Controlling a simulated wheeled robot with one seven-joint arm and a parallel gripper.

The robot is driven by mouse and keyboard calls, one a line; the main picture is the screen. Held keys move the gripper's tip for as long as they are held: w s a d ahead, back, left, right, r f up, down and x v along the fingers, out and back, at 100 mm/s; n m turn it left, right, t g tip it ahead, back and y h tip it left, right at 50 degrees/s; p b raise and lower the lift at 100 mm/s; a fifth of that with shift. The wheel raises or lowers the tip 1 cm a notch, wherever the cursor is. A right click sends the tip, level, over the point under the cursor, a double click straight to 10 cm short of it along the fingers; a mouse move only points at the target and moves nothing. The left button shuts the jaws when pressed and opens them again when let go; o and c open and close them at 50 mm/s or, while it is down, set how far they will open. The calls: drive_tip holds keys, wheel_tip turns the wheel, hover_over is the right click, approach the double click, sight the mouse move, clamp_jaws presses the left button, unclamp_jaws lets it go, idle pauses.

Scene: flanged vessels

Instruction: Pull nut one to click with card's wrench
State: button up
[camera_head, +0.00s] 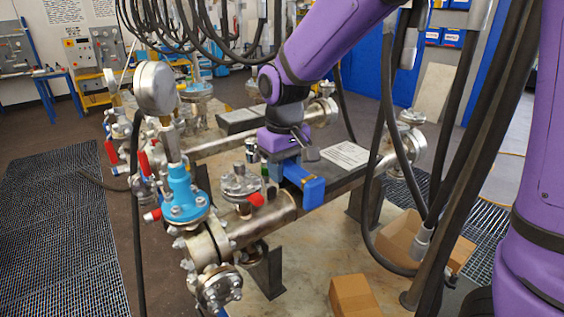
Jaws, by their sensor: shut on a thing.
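My purple arm reaches down to the bench, and my gripper (284,164) is low beside a small flanged vessel top (241,184). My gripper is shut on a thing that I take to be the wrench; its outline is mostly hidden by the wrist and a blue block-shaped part. A small red piece (257,198) shows just left of the blue part, close to the flange; I cannot tell whether it belongs to the wrench. The nuts on this flange are tiny, and I cannot tell which is nut one. A white printed card (345,154) lies on the bench to the right.
A blue flanged valve (183,193) with a round gauge (156,88) stands at left. A bolted pipe end (218,289) faces front. Black hoses (392,160) hang at right. Cardboard boxes (354,296) sit low at front right. A small can (251,150) stands behind the flange.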

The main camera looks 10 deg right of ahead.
wheel_tip(320, 180, down, 4)
idle(0.4)
drive_tip(key=shift+s+d, duration=0.1)
drive_tip(key=shift+s, duration=0.1)
drive_tip(key=shift+f, duration=1.3)
